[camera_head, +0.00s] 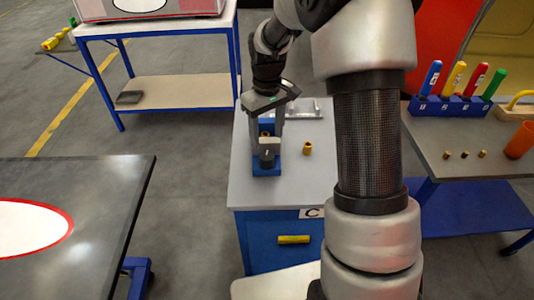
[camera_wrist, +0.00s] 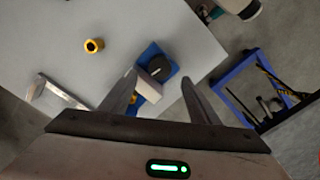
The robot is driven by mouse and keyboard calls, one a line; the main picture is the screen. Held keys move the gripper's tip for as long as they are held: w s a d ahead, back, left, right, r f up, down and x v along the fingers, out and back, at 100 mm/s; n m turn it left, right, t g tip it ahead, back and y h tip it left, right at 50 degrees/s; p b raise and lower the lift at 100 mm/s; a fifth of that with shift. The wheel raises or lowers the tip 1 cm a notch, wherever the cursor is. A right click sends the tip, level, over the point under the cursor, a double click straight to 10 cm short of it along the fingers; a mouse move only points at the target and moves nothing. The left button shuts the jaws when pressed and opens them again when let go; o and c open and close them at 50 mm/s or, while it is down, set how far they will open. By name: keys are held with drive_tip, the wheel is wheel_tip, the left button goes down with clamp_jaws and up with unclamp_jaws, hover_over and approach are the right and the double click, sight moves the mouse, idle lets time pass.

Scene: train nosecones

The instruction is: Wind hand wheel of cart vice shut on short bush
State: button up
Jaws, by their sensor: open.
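The cart vice (camera_head: 267,169) stands on the grey cart top, with a blue base and a grey block at its near end. In the wrist view the blue vice (camera_wrist: 152,51) shows a dark round hand wheel (camera_wrist: 161,68) and a pale jaw block. A brass bush (camera_wrist: 133,99) shows at the vice, partly hidden by my left finger; whether the jaws touch it I cannot tell. Another brass bush (camera_head: 308,149) stands loose on the cart top, also in the wrist view (camera_wrist: 94,45).
The cart (camera_head: 245,195) has a yellow drawer handle (camera_head: 293,239). A right-hand bench holds colored-handled tools (camera_head: 455,80), several small brass pieces and an orange cup (camera_head: 520,140). A dark table (camera_head: 120,185) stands left.

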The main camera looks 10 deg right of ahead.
sight(267, 156)
wheel_tip(267, 156, down, 8)
drive_tip(key=shift+f, duration=0.1)
drive_tip(key=shift+c, duration=0.3)
drive_tip(key=c, duration=1)
